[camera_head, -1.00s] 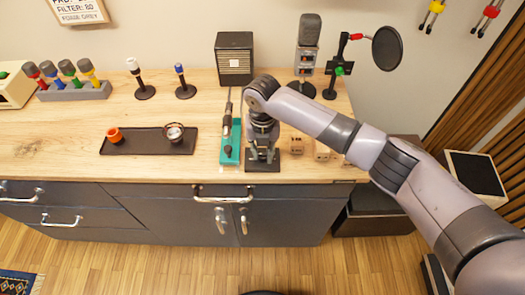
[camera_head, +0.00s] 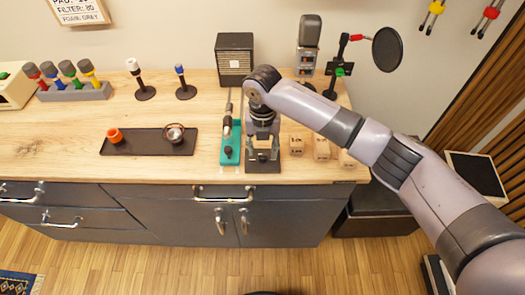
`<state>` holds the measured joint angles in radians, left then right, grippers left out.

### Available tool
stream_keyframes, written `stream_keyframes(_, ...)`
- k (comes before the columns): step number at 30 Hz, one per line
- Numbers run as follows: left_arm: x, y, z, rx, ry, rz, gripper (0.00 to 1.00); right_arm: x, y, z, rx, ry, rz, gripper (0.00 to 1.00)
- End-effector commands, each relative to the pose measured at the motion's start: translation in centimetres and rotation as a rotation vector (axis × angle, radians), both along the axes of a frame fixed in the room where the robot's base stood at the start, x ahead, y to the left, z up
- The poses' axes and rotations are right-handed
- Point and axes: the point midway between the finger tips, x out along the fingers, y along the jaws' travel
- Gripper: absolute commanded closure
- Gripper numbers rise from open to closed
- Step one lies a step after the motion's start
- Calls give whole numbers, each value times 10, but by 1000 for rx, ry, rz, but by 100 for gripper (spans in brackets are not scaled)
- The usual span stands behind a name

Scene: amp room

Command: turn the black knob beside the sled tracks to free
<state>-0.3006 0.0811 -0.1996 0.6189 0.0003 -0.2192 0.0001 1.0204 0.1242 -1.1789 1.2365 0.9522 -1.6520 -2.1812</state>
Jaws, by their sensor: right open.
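A teal board (camera_head: 231,158) lies near the front edge of the wooden counter, with a slim grey and black rod-like piece running up over it. A small black knob (camera_head: 228,151) sits on this board. My right gripper (camera_head: 263,152) points down just to the right of the teal board, above a dark base plate (camera_head: 262,167). It is open, with its fingers apart and nothing visible between them. It is apart from the knob. The gripper and wrist hide part of what stands behind the plate, and the sled tracks cannot be told clearly. My left gripper is not in view.
Small wooden blocks (camera_head: 321,147) stand right of the gripper. A dark tray (camera_head: 148,147) with an orange cup and a round metal piece lies left. A speaker box (camera_head: 235,60), a microphone (camera_head: 307,45) and a pop filter (camera_head: 387,49) stand behind.

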Motion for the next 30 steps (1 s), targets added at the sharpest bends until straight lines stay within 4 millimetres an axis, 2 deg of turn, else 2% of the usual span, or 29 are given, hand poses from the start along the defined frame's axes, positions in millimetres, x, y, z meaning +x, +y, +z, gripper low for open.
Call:
stream_keyframes(6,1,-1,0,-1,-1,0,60,1,1,50,3,-4,1,58)
stream_keyframes(12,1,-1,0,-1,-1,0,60,1,1,81,2,-2,0,58)
stream_keyframes(18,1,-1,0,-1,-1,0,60,0,0,94,1,-1,0,58)
stream_keyframes(30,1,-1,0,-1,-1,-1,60,0,1,94,1,0,0,58)
